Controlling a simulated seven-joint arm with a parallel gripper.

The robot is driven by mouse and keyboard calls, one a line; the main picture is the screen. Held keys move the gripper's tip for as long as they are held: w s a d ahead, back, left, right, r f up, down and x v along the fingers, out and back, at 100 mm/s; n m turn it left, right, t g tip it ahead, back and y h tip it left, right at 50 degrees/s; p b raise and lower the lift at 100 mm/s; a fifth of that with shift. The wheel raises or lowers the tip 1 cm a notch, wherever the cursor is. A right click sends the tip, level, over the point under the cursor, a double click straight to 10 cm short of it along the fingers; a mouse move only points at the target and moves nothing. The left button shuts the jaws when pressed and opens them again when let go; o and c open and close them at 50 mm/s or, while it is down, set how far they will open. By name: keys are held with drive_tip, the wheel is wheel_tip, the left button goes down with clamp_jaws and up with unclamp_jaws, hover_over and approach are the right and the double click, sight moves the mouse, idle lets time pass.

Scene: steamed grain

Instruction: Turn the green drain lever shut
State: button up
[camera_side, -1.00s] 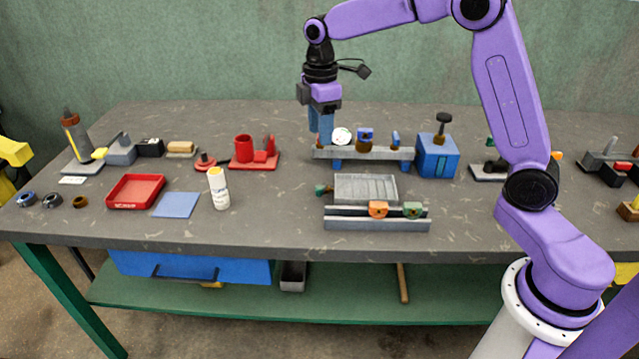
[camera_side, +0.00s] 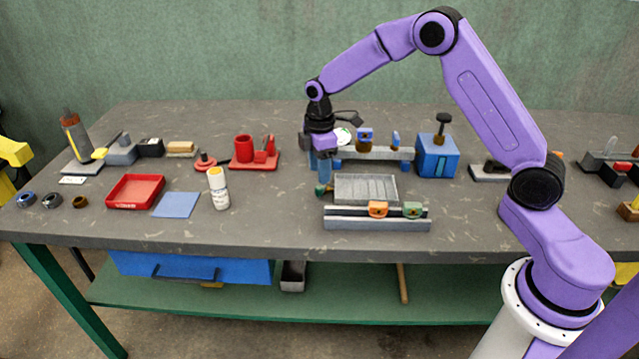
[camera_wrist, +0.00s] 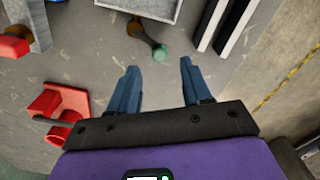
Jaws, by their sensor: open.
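The green drain lever (camera_side: 320,190) has a round green end. It sticks out at the left side of the shallow grey metal tray (camera_side: 368,201). In the wrist view the lever's green end (camera_wrist: 160,53) shows beside a brass-coloured fitting (camera_wrist: 138,28) at the edge of the tray (camera_wrist: 160,12). My gripper (camera_side: 324,180) points down close above the lever in the side view. In the wrist view my gripper (camera_wrist: 158,82) is open, with two blue fingers apart and nothing between them. The lever end lies just beyond the fingertips there, and I see no contact.
A rail with an orange and a green knob (camera_side: 377,225) lies in front of the tray. Behind stands a grey rail with blue fittings (camera_side: 380,154) and a blue box (camera_side: 437,160). A white bottle (camera_side: 219,188) and a red stand (camera_side: 262,165) are to the left.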

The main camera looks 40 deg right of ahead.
sight(319, 187)
drive_tip(key=shift+f, duration=2.6)
clamp_jaws()
